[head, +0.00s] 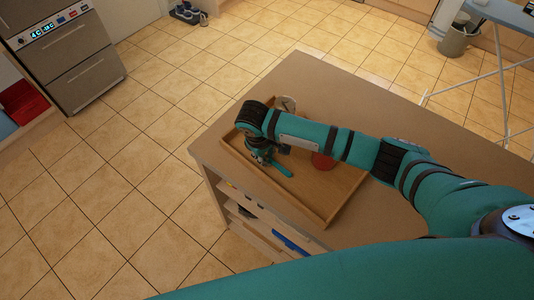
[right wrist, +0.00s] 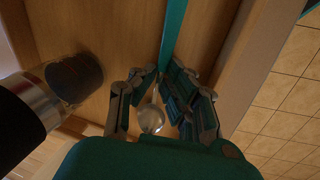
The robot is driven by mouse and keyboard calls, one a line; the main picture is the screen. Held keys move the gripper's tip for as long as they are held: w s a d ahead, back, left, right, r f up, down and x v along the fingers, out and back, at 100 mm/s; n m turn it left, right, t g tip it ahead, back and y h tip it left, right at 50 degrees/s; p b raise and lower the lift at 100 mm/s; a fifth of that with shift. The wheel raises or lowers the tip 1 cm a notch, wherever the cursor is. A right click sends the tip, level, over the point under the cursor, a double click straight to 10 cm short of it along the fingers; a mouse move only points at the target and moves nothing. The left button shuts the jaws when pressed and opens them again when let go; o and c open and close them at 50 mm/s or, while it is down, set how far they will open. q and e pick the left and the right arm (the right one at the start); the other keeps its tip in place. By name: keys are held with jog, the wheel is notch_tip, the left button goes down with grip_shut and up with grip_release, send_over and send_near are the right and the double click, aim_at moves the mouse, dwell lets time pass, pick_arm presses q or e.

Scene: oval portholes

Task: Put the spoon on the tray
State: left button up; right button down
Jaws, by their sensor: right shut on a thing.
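The spoon has a teal handle and a shiny metal bowl. Its handle (head: 282,169) shows in the head view just beyond my right gripper (head: 262,158), over the left part of the brown tray (head: 318,213). In the right wrist view the handle (right wrist: 173,35) runs up from between the fingers of my right gripper (right wrist: 165,92), and the bowl (right wrist: 152,119) hangs on the near side. The gripper is shut on the spoon. I cannot tell whether the spoon touches the tray floor. My forearm hides part of the tray. My left gripper is not in view.
A red round thing (head: 323,162) stands on the tray, partly behind my forearm. A dark-ended metal cylinder (right wrist: 72,78) is left of the gripper. The counter (head: 305,75) is clear behind the tray.

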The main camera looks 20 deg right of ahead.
jog(key=shift+f, duration=0.2)
jog(key=shift+s+f, duration=0.4)
jog(key=shift+f, duration=0.05)
jog(key=c, duration=1.7)
grip_release()
jog(key=shift+f, duration=0.1)
jog(key=shift+o, duration=1.4)
jog(key=shift+w+f, duration=0.1)
jog(key=shift+w, duration=0.1)
jog(key=shift+w+r, duration=0.1)
jog(key=shift+r, duration=0.15)
jog(key=b+v, duration=0.1)
jog(key=v, duration=1.2)
jog(key=shift+w+r+b, duration=0.15)
jog(key=shift+w+b, duration=0.05)
jog(key=shift+b, duration=0.1)
jog(key=shift+d, duration=0.15)
